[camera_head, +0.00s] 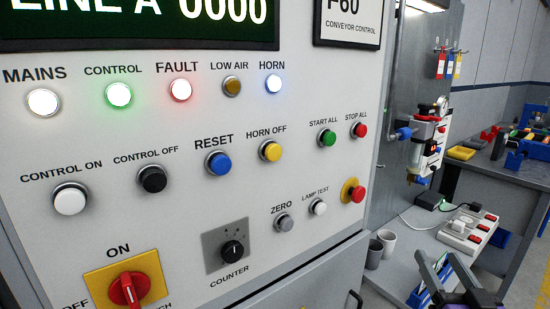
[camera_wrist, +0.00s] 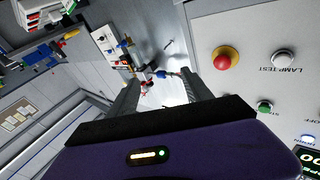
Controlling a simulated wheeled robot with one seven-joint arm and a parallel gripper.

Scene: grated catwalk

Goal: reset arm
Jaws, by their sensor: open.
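My gripper (camera_head: 442,266) is at the bottom right of the head view, to the right of the grey control panel (camera_head: 185,235) and apart from its buttons. In the wrist view the two dark fingers of my gripper (camera_wrist: 160,84) stand apart with nothing held between them. The panel (camera_wrist: 245,85) is on the right of the wrist view, tilted. My arm behind the gripper is mostly out of the head view.
The panel carries a blue RESET button (camera_head: 218,163), a red mushroom button (camera_head: 353,191) and a red rotary switch (camera_head: 129,290). MAINS, CONTROL, FAULT and HORN lamps are lit. Two grey cups (camera_head: 374,254) and a power strip (camera_head: 467,230) stand on a shelf near my gripper.

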